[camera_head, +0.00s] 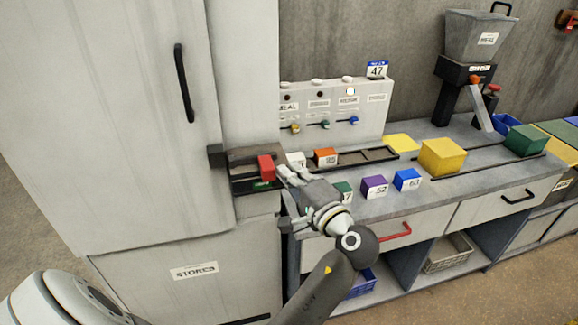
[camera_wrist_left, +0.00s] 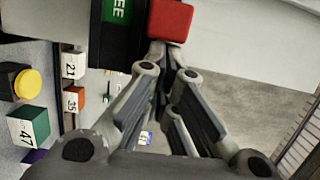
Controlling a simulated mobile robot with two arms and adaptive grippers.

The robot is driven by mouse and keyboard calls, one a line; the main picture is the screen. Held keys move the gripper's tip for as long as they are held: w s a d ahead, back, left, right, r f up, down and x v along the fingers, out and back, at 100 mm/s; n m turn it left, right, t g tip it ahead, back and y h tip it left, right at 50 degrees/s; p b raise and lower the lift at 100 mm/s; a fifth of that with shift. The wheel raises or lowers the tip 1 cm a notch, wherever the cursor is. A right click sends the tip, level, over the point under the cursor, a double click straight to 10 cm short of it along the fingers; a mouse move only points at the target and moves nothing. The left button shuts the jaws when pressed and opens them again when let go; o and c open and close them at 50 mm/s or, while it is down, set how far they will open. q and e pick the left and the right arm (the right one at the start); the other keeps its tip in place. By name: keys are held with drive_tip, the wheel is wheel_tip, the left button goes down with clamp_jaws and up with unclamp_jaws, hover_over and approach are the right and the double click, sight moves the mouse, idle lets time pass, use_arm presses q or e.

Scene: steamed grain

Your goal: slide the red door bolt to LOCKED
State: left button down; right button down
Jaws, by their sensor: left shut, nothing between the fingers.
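The red door bolt knob (camera_head: 265,168) sits on a dark rail (camera_head: 242,172) on the cabinet front beside the tall door. It also shows as a red block (camera_wrist_left: 170,20) at the top of the left wrist view. A green label (camera_wrist_left: 115,12) ending in "EE" lies just left of the knob there. My left gripper (camera_head: 283,174) is just right of the knob in the head view. Its fingers are shut and empty, with the tips (camera_wrist_left: 162,62) close against the knob; I cannot tell if they touch. My right gripper is not in view.
The tall door has a black handle (camera_head: 184,84). On the counter (camera_head: 385,208) right of the bolt stand an orange block (camera_head: 326,157), a purple block (camera_head: 374,186), a blue block (camera_head: 407,180) and a yellow block (camera_head: 442,157). A red drawer handle (camera_head: 395,234) is below.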

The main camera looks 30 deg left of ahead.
sight(268, 176)
use_arm(q)
drive_tip(key=s+a, duration=0.1)
drive_tip(key=s+a+p, duration=0.1)
drive_tip(key=s, duration=0.1)
drive_tip(key=shift+s+a, duration=0.15)
drive_tip(key=shift+a, duration=0.2)
drive_tip(key=shift+s+a, duration=0.25)
drive_tip(key=shift+s, duration=0.05)
drive_tip(key=shift+w+d, duration=0.1)
drive_tip(key=shift+w, duration=0.05)
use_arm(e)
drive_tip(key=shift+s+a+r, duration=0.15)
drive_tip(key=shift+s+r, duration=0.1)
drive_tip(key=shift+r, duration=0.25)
